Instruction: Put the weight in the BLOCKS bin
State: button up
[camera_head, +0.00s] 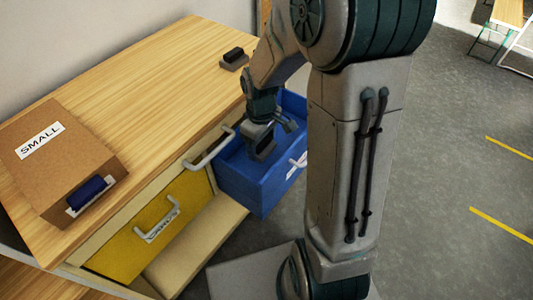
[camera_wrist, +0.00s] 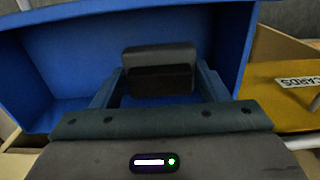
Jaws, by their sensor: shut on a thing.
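The weight is a dark grey block with a black lower face, seen between the fingers in the wrist view (camera_wrist: 158,72). My gripper (camera_wrist: 158,88) is shut on it. In the head view my gripper (camera_head: 266,142) points down into the open blue bin (camera_head: 258,190), with the weight inside the bin's outline. The blue walls and floor of the bin surround the weight in the wrist view (camera_wrist: 75,60). I cannot tell whether the weight touches the floor. The white label on the bin's front is partly hidden by my arm and cannot be read.
A yellow drawer (camera_head: 140,240) labelled CARDS is left of the blue bin. On the wooden tabletop (camera_head: 140,100) stand a cardboard box (camera_head: 60,165) marked SMALL, with a dark blue item (camera_head: 90,192) at its front, and a small dark block (camera_head: 233,56). Open floor lies to the right.

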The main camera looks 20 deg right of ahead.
aim_at(262, 168)
notch_tip(262, 168, down, 8)
jog(key=shift+f+b, duration=0.2)
jog(key=shift+b, duration=0.55)
jog(key=shift+f, duration=0.15)
jog(key=o, duration=1.4)
